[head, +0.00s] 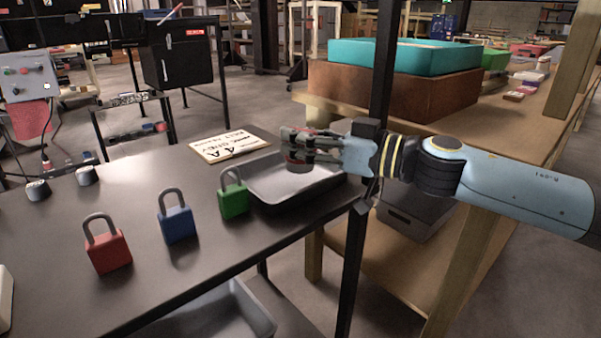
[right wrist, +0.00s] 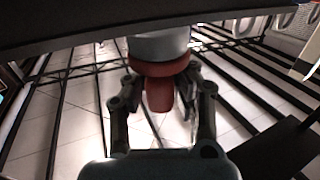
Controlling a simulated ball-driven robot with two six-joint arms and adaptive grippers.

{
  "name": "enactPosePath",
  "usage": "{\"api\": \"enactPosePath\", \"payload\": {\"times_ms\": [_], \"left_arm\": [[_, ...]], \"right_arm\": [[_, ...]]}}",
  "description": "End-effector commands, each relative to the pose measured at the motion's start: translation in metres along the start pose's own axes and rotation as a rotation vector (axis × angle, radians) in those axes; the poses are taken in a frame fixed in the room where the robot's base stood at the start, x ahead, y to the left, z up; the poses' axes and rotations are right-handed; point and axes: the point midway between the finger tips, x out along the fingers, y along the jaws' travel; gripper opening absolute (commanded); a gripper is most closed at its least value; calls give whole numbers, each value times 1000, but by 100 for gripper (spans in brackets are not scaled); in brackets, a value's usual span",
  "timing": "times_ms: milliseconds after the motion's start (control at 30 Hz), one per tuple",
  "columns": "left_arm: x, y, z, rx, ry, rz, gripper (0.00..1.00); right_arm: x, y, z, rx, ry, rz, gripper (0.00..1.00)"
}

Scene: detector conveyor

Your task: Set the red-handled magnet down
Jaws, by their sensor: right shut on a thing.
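My right gripper (head: 293,146) comes in from the right in the head view and is shut on the red-handled magnet (head: 299,167). The right wrist view shows the magnet's red handle (right wrist: 158,94) between the two fingers, with a red collar and a pale grey round body beyond it. In the head view the fingers partly cover the magnet. It appears over the grey tray (head: 269,203) at the table's right end; I cannot tell whether it touches the tray floor. My left gripper is not in view.
Red (head: 108,252), blue (head: 178,225) and green (head: 234,201) padlocks stand left of the tray. A lettered sign (head: 230,145) lies behind it. A dark upright post (head: 354,265) stands at the table's right edge. Bare tabletop lies behind the padlocks.

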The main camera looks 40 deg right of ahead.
Motion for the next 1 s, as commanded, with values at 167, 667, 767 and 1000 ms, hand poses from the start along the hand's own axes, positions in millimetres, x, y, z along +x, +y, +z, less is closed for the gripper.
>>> {"api": "enactPosePath", "payload": {"times_ms": [167,667,767,1000], "left_arm": [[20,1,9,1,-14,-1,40],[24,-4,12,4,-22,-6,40],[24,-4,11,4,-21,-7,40],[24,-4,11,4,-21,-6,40]], "right_arm": [[0,0,29,5,-2,1,0],[0,0,42,0,1,0,0],[0,0,43,0,0,0,34],[0,0,43,0,0,0,47]]}}
